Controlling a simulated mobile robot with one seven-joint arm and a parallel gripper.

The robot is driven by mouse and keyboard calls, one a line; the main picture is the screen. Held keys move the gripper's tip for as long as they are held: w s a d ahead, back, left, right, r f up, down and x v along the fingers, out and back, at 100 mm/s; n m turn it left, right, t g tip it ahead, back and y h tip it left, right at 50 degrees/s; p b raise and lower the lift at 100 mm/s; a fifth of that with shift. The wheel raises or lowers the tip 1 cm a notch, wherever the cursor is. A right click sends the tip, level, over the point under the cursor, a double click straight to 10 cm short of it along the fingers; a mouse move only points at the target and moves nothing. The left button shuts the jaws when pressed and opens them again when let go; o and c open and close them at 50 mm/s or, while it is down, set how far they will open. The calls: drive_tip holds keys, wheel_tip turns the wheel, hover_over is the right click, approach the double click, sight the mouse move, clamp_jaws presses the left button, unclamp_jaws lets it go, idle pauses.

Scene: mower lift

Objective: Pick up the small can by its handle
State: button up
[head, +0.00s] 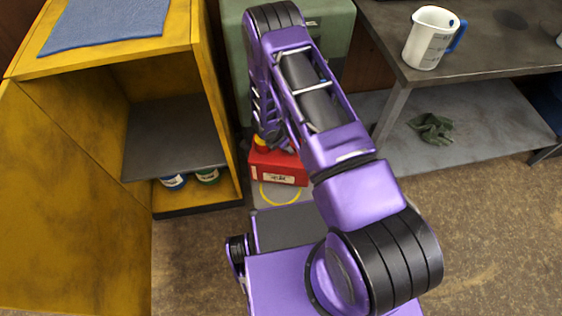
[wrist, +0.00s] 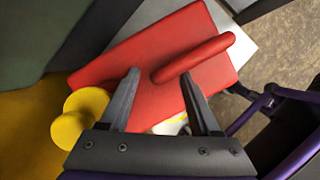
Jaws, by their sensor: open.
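The small red can (head: 278,167) has a yellow cap and a white label. It stands on a light pad with a yellow ring, partly hidden behind my arm in the head view. In the wrist view the red can (wrist: 135,70) fills the middle, with its raised red handle (wrist: 195,58) right of centre and the yellow cap (wrist: 78,115) at the left. My gripper (wrist: 160,78) is open and above the can's top. The handle shows between and beyond the fingertips, closer to the right finger. I cannot tell whether the fingers touch it.
An open yellow cabinet (head: 200,100) with tins inside stands left of the can. A green box (head: 236,60) is behind it. A metal bench (head: 480,50) with a white jug (head: 430,38) stands at the right, and a dark green cloth (head: 432,127) lies on its lower shelf.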

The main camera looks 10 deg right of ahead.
clamp_jaws()
drive_tip(key=shift+w, duration=0.1)
idle(1.2)
